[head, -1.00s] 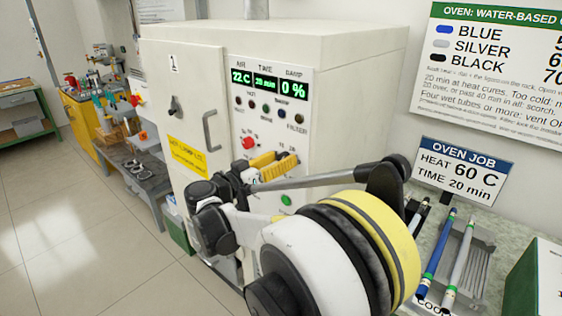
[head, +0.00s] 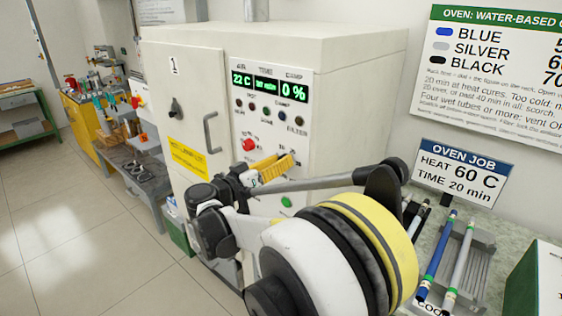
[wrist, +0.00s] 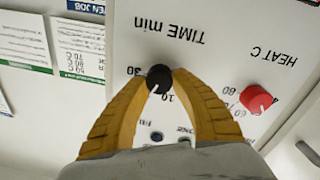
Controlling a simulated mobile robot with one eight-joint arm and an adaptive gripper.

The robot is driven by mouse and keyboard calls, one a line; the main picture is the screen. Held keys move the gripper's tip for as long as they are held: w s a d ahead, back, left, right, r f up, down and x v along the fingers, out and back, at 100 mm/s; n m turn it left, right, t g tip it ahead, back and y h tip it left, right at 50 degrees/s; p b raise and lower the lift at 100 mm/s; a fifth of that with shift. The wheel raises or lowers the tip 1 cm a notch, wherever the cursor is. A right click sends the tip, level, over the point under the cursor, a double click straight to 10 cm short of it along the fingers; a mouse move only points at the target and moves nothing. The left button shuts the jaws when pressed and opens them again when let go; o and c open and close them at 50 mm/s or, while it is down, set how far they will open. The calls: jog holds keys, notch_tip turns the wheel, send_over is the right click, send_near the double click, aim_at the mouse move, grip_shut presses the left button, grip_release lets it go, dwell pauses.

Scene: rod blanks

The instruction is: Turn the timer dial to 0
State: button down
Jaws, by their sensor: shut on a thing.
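The black timer dial (wrist: 159,76) sits under the "TIME min" label on the oven's white panel, seen upside down in the wrist view. Its white mark points down and slightly left in that picture, with "30" printed to its left and "10" below right. My gripper (wrist: 160,82) has its yellow fingers closed on the dial from both sides. In the head view my gripper (head: 290,160) is at the panel's lower right and mostly hides the dial. The green time display (head: 265,85) is lit, but its figure is too blurred to read surely.
The red heat dial (wrist: 256,99) is beside the timer dial; it also shows in the head view (head: 249,144). The oven door handle (head: 211,132) sticks out left of the panel. The oven job sign (head: 463,172) reads 60 C, 20 min.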

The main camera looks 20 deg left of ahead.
jog(key=n, duration=0.6)
jog(key=shift+w, duration=0.1)
jog(key=n, duration=0.6)
jog(key=shift+f+t+p, duration=0.15)
jog(key=shift+t+p, duration=0.15)
jog(key=shift+t, duration=0.1)
jog(key=n, duration=0.5)
jog(key=shift+f+n+y, duration=0.1)
jog(key=shift+n+y, duration=0.3)
jog(key=n, duration=0.5)
jog(key=shift+f+n, duration=0.1)
jog(key=shift+n, duration=0.3)
jog(key=c, duration=1)
grip_release()
jog(key=shift+d, duration=0.1)
